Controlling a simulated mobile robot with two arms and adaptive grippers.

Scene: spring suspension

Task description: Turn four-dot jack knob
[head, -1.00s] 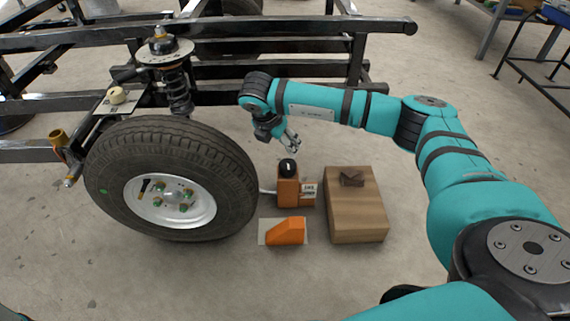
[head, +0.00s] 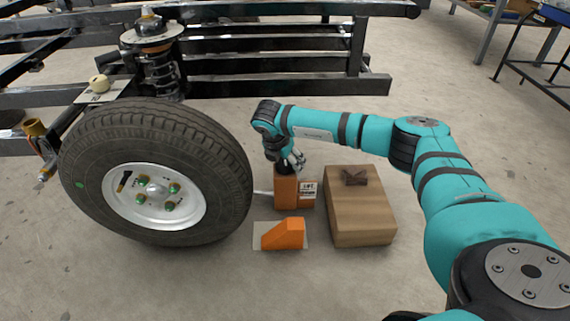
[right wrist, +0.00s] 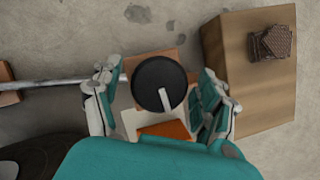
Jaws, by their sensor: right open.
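The jack knob (right wrist: 158,84) is a round black disc with a white pointer line, seen from above in the right wrist view. It sits on top of the brown-orange jack box (head: 286,190), which has a white label (head: 308,189) on its right. My right gripper (head: 291,161) is over the top of the box and mostly hides the knob in the head view. In the right wrist view its fingers (right wrist: 160,102) are open, one on each side of the knob, with gaps between. Dot marks cannot be made out. My left gripper is not in view.
A large wheel (head: 155,170) stands left of the box, below a vehicle frame (head: 280,87) with a spring (head: 160,74). An orange wedge (head: 284,234) lies in front. A wooden block (head: 359,215) with a dark piece (head: 354,177) stands to the right.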

